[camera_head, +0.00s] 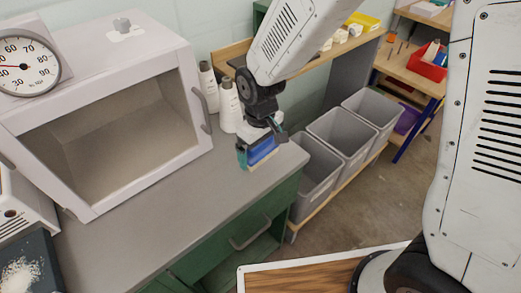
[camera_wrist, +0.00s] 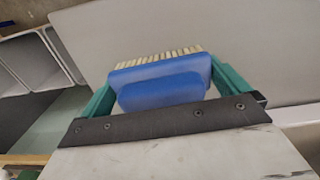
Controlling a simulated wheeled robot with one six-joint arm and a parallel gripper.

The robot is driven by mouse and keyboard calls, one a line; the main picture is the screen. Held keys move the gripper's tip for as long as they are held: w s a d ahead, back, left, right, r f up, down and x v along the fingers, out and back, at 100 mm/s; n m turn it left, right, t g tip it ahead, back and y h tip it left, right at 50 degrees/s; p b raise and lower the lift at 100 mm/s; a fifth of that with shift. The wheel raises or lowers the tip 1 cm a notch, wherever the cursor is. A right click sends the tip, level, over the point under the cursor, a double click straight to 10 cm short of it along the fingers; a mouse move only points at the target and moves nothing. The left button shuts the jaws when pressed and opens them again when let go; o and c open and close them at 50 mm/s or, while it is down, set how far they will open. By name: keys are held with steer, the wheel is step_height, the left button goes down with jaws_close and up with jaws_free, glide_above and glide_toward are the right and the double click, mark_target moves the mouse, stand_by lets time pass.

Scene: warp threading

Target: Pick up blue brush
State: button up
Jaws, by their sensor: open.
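The blue brush (camera_head: 262,150) is at the right end of the grey worktop, by its edge. In the wrist view the brush (camera_wrist: 162,84) shows a blue body with a raised blue handle and pale bristles along its far side. My gripper (camera_head: 258,148) is over the brush. In the wrist view my gripper's teal fingers (camera_wrist: 162,82) are open, one on each side of the brush. I cannot tell whether either finger touches it. Part of the brush is hidden by the fingers in the head view.
An open white cabinet (camera_head: 195,140) stands on the grey worktop (camera_head: 150,220) at left. Several grey bins (camera_head: 318,178) are to the right, below worktop height. The worktop in front of the cabinet is clear.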

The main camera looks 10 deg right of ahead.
steer(key=shift+f, duration=0.25)
steer(key=c, duration=0.7)
steer(key=shift+o, duration=0.2)
